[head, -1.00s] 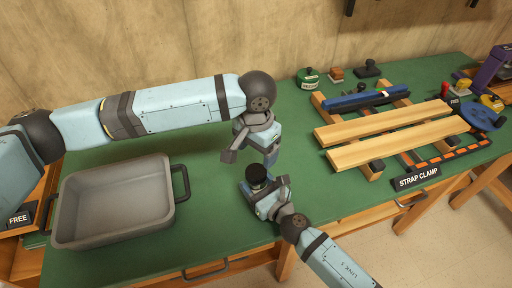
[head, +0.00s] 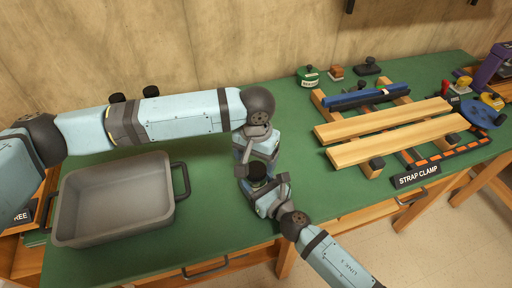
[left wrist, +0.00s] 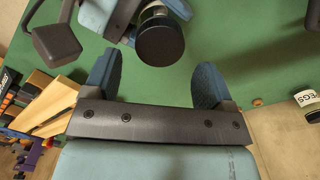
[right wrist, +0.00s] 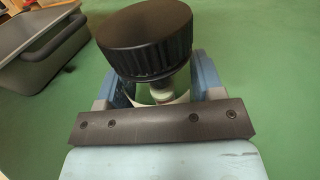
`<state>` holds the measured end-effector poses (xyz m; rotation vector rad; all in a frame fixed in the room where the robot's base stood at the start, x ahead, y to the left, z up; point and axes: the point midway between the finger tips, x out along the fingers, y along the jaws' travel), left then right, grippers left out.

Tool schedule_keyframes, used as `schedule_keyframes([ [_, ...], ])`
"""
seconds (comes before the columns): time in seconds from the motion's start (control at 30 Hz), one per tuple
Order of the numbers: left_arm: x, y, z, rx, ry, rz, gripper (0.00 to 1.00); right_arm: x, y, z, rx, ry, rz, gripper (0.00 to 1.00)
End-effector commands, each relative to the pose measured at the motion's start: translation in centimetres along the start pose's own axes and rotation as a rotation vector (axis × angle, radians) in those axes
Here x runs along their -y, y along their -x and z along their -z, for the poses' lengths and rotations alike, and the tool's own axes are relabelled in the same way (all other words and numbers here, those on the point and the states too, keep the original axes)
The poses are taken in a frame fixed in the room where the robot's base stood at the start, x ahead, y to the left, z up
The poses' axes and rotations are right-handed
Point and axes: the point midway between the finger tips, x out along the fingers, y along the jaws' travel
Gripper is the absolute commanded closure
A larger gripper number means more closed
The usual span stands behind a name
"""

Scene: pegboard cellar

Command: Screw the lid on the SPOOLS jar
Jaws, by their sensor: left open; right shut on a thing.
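The jar (right wrist: 163,93) is upright in my right gripper (right wrist: 163,80), which is shut on its body. A wide black lid (right wrist: 147,38) sits on top of the jar; I cannot tell how tightly it is seated. The SPOOLS lettering is not readable. The lid also shows in the head view (head: 257,169) and, from above, in the left wrist view (left wrist: 160,42). My left gripper (left wrist: 157,82) is open and empty. Its fingers are apart, just to one side of the lid and not around it. In the head view the left hand hangs directly over the jar.
A grey tray (head: 68,210) stands on the green bench (head: 215,215) at the left. A strap clamp with wooden slats (head: 390,143) lies at the right. A labelled jar (left wrist: 308,97) shows at the left wrist view's right edge.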

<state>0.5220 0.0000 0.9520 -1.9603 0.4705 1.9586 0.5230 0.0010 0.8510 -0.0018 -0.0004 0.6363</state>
Motion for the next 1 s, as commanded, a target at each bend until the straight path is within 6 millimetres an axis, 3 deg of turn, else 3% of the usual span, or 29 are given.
schedule_keyframes([
  [0.1,0.0,-1.9,0.0,0.002,0.001,0.001,0.22,0.0,0.0,-0.1,0.001,0.000,0.000,1.00],
  [0.3,0.0,-3.6,0.0,0.000,0.001,0.000,0.22,0.0,0.0,-0.1,0.001,0.000,0.000,1.00],
  [0.63,0.0,-3.9,0.0,0.000,0.000,0.000,0.22,0.0,0.0,0.0,0.001,0.000,0.000,1.00],
  [0.87,0.0,-3.9,0.0,0.000,0.000,0.000,0.71,0.0,0.0,0.0,0.001,0.000,0.000,1.00],
  [1.0,0.0,-3.9,0.0,0.000,-0.001,0.000,0.71,0.0,0.0,0.0,0.001,0.000,0.000,1.00],
])
